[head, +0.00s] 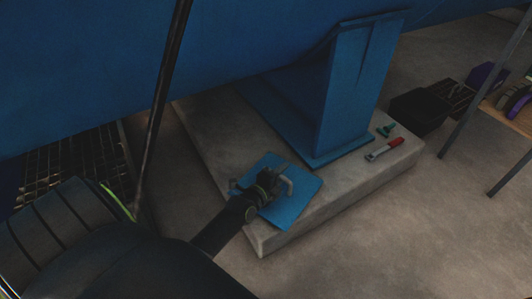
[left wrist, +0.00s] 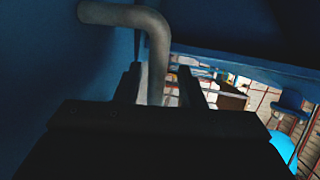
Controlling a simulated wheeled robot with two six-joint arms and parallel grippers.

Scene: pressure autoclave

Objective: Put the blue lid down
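The blue lid (head: 297,208) is a flat square plate with a bent grey handle (head: 287,183). In the head view it appears to lie flat over the front-left part of the concrete plinth (head: 340,195); I cannot see its underside. My left gripper (head: 272,181) is at the handle, above the lid. In the left wrist view the grey handle (left wrist: 157,60) passes between the two fingers of my left gripper (left wrist: 160,85), with a visible gap on each side. The fingers look open around it. My right gripper is not in view.
A blue support leg (head: 345,95) stands on the plinth behind the lid, under a large blue vessel (head: 110,60). A red-handled tool (head: 384,149) and a small green item (head: 386,129) lie at the plinth's right. A dark box (head: 418,110) stands beyond. Front-right floor is clear.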

